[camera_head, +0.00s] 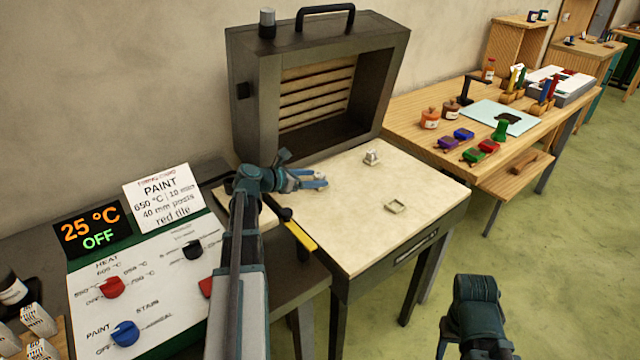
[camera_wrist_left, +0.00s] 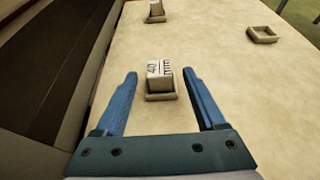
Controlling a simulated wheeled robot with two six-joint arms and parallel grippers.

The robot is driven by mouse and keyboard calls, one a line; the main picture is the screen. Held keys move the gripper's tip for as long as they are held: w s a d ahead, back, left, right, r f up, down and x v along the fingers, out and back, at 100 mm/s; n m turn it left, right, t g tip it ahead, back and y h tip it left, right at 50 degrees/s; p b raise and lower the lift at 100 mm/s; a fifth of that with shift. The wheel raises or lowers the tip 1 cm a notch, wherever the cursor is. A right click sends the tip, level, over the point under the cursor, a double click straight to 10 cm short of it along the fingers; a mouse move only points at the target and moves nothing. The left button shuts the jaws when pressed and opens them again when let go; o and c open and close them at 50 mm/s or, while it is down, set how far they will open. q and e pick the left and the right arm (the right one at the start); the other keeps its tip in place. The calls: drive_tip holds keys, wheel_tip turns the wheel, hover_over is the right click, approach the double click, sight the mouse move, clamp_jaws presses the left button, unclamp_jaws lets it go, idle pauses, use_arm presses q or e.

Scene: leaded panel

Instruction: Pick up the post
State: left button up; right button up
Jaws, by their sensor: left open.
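A small pale post (camera_wrist_left: 159,78) marked "40 mm" stands upright in a square holder (camera_wrist_left: 160,97) in the left wrist view. My left gripper (camera_wrist_left: 162,76) is open, with one blue finger on each side of the post and gaps on both sides. In the head view my left gripper (camera_head: 316,181) is low over the left part of the pale table top and mostly hides this post. A second post (camera_wrist_left: 156,9) stands in its holder farther off; it also shows in the head view (camera_head: 372,156).
An empty square holder (camera_head: 395,206) lies on the table top (camera_head: 350,225). An open kiln (camera_head: 318,90) stands behind. A control panel (camera_head: 140,285) with a "PAINT" sign (camera_head: 163,197) is at left. A wooden bench (camera_head: 405,115) with jars and coloured blocks is at right.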

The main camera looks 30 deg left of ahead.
sight(326, 176)
use_arm(q)
drive_tip(key=b+x, duration=0.1)
drive_tip(key=x, duration=0.4)
drive_tip(key=shift+w+d+r, duration=0.1)
drive_tip(key=shift+w+r, duration=0.05)
drive_tip(key=shift+w, duration=0.1)
drive_tip(key=shift+s+r, duration=0.1)
clamp_jaws()
